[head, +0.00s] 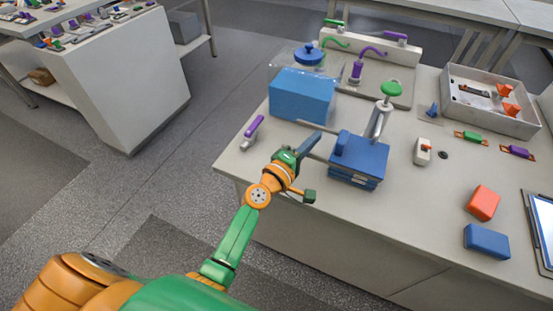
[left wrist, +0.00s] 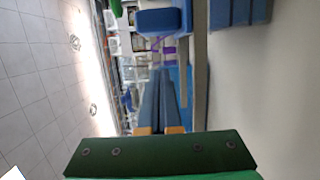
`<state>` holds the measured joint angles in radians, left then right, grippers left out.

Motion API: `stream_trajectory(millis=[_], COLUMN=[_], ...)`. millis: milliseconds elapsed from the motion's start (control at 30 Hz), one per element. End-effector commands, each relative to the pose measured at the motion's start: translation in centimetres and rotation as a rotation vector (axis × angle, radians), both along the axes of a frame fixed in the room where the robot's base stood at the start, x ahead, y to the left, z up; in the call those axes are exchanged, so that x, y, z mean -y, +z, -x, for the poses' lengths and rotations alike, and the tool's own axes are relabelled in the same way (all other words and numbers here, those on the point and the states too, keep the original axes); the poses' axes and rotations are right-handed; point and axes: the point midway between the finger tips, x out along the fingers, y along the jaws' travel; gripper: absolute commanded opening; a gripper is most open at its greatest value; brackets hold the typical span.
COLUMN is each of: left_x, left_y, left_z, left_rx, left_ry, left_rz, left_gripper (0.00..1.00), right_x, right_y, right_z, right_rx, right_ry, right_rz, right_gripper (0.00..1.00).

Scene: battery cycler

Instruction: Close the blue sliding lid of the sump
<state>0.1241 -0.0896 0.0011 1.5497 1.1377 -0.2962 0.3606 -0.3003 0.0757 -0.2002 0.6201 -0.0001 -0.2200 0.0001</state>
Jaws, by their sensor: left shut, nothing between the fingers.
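A blue box-shaped piece with a raised block on top (head: 358,158) sits near the table's front edge. It looks like the sump's sliding lid, with pale rails running out to its left. My left gripper (head: 312,143) is just left of it, blue fingers together and empty. In the left wrist view the shut fingers (left wrist: 160,95) point toward the raised blue block (left wrist: 159,21), beside a pale rail (left wrist: 199,70). I cannot tell whether they touch it. My right gripper is out of view.
A purple-handled item (head: 252,131) lies at the left table edge. A white switch box (head: 422,151), red block (head: 482,203) and blue block (head: 486,242) stand to the right.

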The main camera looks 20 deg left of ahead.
Motion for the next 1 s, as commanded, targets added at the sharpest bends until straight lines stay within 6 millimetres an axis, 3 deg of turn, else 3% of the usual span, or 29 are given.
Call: stream_trajectory(millis=[167,500,767,867,1000], left_x=[-0.6,-2.3,-2.8,-1.1,2.6], left_y=[0.0,-0.3,0.0,-0.7,-5.5], left_z=[2.0,8.0,9.7,10.6,15.3], left_rx=[-0.001,-0.002,0.000,-0.016,-0.116], left_ry=[0.001,0.000,-0.001,-0.080,-0.369], left_rz=[0.000,-0.001,-0.001,-0.125,-0.610], left_gripper=[0.00,0.00,0.00,0.00,0.00], right_x=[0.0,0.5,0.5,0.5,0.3], right_y=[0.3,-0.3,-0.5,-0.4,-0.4], right_z=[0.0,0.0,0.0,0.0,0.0], right_rx=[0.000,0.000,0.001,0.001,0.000], right_ry=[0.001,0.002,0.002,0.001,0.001], right_rz=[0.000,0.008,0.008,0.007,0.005], right_gripper=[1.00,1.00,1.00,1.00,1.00])
